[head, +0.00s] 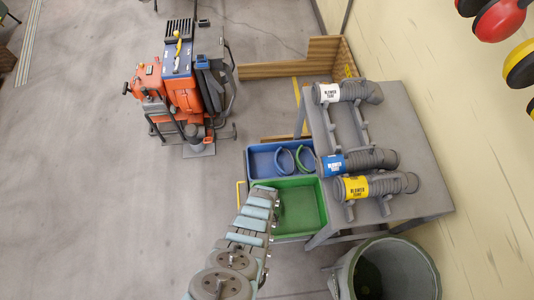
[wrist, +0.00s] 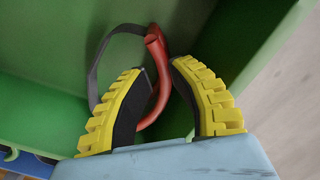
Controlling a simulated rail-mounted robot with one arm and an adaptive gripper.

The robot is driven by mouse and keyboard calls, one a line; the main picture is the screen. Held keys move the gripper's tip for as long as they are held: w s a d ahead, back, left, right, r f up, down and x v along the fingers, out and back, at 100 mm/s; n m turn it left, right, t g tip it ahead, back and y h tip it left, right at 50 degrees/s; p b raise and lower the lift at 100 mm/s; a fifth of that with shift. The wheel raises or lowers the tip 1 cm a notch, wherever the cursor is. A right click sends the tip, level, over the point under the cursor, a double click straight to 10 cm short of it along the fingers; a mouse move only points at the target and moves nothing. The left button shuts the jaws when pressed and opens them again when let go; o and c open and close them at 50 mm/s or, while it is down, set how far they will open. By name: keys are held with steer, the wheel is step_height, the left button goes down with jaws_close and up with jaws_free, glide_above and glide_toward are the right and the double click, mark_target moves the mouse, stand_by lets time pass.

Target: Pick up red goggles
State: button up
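The red goggles (wrist: 158,88) are in the wrist view, inside a green bin (wrist: 40,95). A curved red rim shows edge-on, with a dark grey strap (wrist: 92,75) looping to its left. My gripper (wrist: 160,70) has yellow ribbed fingers with dark pads, set apart on either side of the red rim. A gap shows between the rim and the right finger; contact with the left finger is unclear. The lower part of the goggles is hidden behind the left finger. In the head view the green bin (head: 316,208) is partly covered by my arm, and no goggles show in it.
A grey table (head: 405,130) with labelled blower pipes stands at right. A round barrel (head: 425,280) is at lower right. An orange machine (head: 185,95) stands at upper left.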

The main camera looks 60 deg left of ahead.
steer(key=shift+f+b, duration=0.85)
steer(key=shift+f, duration=0.4)
jaws_close()
steer(key=shift+r, duration=0.15)
